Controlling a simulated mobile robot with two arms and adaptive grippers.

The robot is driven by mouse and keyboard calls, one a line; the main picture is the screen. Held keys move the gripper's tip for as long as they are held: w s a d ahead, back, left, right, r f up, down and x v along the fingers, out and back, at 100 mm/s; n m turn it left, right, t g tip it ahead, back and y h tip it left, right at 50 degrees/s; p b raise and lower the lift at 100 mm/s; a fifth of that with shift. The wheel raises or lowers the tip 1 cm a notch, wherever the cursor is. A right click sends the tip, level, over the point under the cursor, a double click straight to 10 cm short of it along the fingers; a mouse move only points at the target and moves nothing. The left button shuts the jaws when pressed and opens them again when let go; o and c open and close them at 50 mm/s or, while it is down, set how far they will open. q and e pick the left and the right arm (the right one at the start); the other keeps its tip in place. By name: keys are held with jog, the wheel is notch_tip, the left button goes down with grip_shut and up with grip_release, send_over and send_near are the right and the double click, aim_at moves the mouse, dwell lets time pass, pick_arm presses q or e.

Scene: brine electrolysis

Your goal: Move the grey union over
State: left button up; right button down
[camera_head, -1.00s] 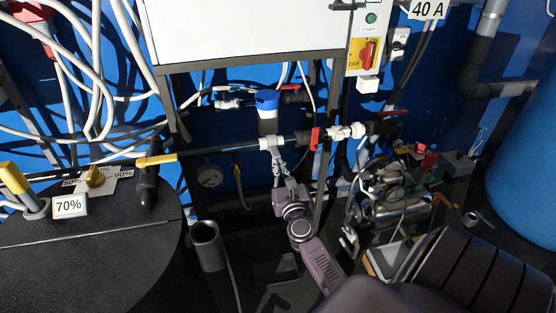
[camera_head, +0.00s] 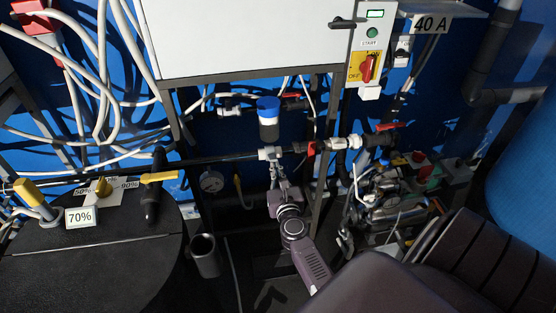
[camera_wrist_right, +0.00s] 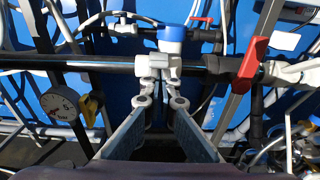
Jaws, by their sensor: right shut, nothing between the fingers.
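In the right wrist view the grey fitting (camera_wrist_right: 158,66) is straight ahead. A white threaded fitting (camera_head: 338,143) is on the same line, right of a red valve handle (camera_head: 311,148); I cannot tell for sure which of the two is the union. My right gripper (camera_head: 274,168) is just below the grey fitting, fingertips close together and empty. In the wrist view its tips (camera_wrist_right: 161,80) overlap the fitting's lower edge; contact is unclear. My left gripper is not in view.
A white cabinet (camera_head: 240,38) hangs above the pipe. A pressure gauge (camera_head: 212,181) and a metal post (camera_head: 322,185) flank my right gripper. A black tank top (camera_head: 95,258) with yellow-handled valves is at left. Pumps and hoses (camera_head: 393,200) crowd the right.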

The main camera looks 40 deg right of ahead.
aim_at(274, 159)
jog(key=shift+w+r+p, duration=0.25)
jog(key=shift+r+p, duration=0.35)
jog(key=shift+r, duration=0.4)
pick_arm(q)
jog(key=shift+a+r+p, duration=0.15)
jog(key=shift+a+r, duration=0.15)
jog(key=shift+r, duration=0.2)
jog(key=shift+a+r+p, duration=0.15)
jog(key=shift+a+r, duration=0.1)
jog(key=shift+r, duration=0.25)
pick_arm(e)
jog(key=shift+w+r, duration=0.15)
jog(key=shift+r, duration=0.15)
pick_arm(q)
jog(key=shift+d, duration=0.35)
pick_arm(e)
jog(key=shift+w+d+r, duration=0.1)
jog(key=shift+d+r, duration=0.05)
jog(key=shift+r, duration=0.2)
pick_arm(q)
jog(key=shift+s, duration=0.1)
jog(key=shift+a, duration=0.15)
pick_arm(e)
jog(key=f+v, duration=0.1)
jog(key=v, duration=1.1)
jog(key=shift+s+f, duration=0.15)
jog(key=shift+s, duration=0.1)
